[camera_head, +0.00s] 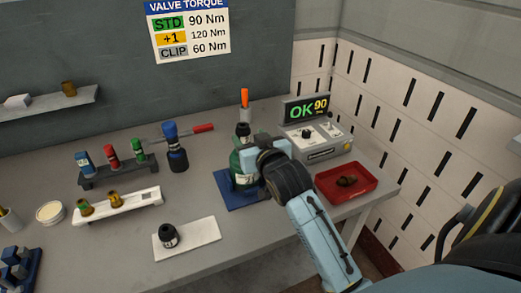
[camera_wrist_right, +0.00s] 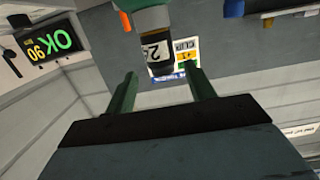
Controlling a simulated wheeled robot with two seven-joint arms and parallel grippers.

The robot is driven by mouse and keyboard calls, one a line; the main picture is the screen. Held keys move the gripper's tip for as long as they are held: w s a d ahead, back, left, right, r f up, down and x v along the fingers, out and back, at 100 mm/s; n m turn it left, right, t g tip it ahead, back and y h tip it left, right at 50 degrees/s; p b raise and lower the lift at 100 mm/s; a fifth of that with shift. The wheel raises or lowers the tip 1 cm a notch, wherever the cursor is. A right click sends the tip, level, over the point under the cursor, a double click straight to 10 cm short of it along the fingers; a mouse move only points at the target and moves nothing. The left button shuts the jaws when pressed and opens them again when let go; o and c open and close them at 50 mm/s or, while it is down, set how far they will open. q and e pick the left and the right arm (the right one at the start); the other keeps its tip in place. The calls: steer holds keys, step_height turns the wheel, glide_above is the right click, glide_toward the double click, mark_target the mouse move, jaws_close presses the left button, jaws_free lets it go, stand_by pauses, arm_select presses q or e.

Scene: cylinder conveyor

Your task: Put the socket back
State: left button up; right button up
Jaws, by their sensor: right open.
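A dark socket rack (camera_head: 120,175) stands at the back left. It holds a blue socket (camera_head: 84,164), a red socket (camera_head: 111,155) and a green socket (camera_head: 138,150), all upright. My right gripper (camera_head: 262,155) is at the green cylinder (camera_head: 237,168), which stands on a blue base and has a black top; the gripper hides part of it. In the right wrist view my right gripper (camera_wrist_right: 160,90) is open, and a dark-ended piece with a white label (camera_wrist_right: 156,48) shows beyond and between its fingers. I cannot tell whether they touch. My left gripper is not in view.
A display reading OK 90 (camera_head: 306,108) stands on a grey control box (camera_head: 318,148). A red tray (camera_head: 372,185) holds a brown piece. A blue-topped dark cylinder (camera_head: 175,150), a white valve holder (camera_head: 140,201) and a white pad (camera_head: 203,233) with a black part (camera_head: 168,236) stand left.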

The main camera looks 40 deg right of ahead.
steer(key=v, duration=0.5)
steer(key=shift+s, duration=0.2)
steer(key=shift+o, duration=0.5)
steer(key=shift+s+a, duration=0.15)
steer(key=w+a+r+n+g+y+p, duration=0.1)
steer(key=w+a+r+n+y, duration=0.15)
steer(key=a+n, duration=0.45)
steer(key=w+a+r+n+g+y, duration=0.2)
steer(key=w+a+n+y, duration=0.2)
steer(key=a+n, duration=0.2)
steer(key=w+a+r+n+g+y+p, duration=0.1)
steer(key=w+a+r+n+y, duration=0.2)
steer(key=a+n, duration=0.4)
steer(key=n+g+h+p, duration=0.2)
steer(key=n+g+h, duration=0.6)
steer(key=n, duration=0.8)
glide_toward(243, 130)
steer(key=shift+g+y, duration=0.4)
steer(key=shift+y, duration=0.25)
steer(key=w+f, duration=0.1)
steer(key=d+f, duration=0.1)
steer(key=f, duration=0.1)
steer(key=w+f, duration=0.1)
steer(key=f, duration=0.1)
steer(key=shift+w+d, duration=0.35)
steer(key=shift+d, duration=0.05)
steer(key=shift+p+x, duration=0.4)
steer(key=shift+x, duration=2.25)
steer(key=shift+w+d, duration=0.1)
steer(key=shift+w, duration=0.05)
